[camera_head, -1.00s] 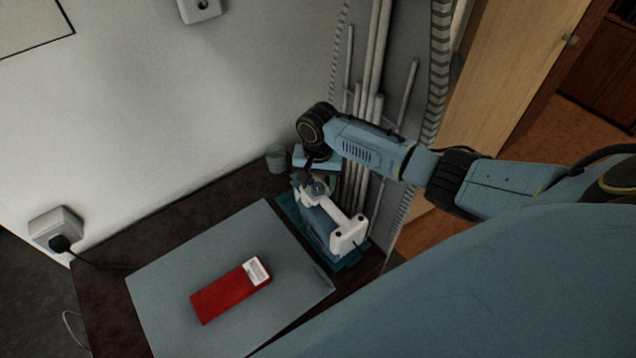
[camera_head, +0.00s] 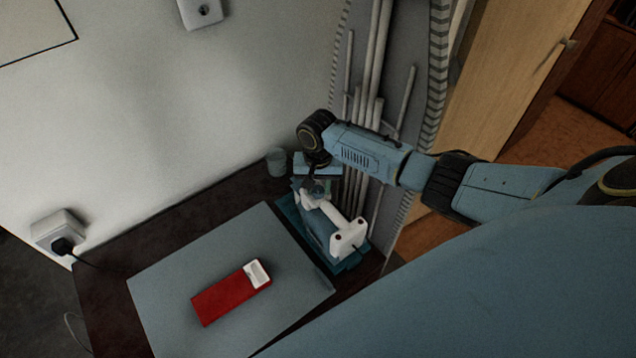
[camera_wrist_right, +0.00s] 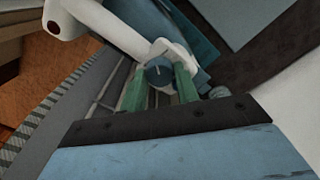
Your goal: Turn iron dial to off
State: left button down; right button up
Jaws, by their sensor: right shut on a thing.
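The iron (camera_head: 322,232) has a white handle and a blue body. It sits on a teal base (camera_head: 289,214) at the right end of the dark counter. Its round blue-grey dial (camera_wrist_right: 158,71), with a light mark on top, shows in the right wrist view at the end of the white handle. My right gripper (camera_wrist_right: 160,88) reaches the dial from above, with its green fingers on either side, shut on it. In the head view, the right gripper (camera_head: 316,187) partly hides that end of the iron. My left gripper is not in view.
A red box with a white end (camera_head: 230,300) lies on a grey board (camera_head: 170,280) left of the iron. A small grey cup (camera_head: 276,162) stands behind, near the wall. Pale pipes (camera_head: 374,70) rise behind the iron. A plugged wall socket (camera_head: 58,230) is at left.

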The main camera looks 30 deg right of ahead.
aim_at(318, 189)
jog(key=shift+n+p, duration=0.45)
jog(key=shift+n, duration=0.55)
jog(key=o, duration=1)
notch_tip(318, 189, up, 13)
jog(key=shift+r+p, duration=0.2)
jog(key=shift+p, duration=0.4)
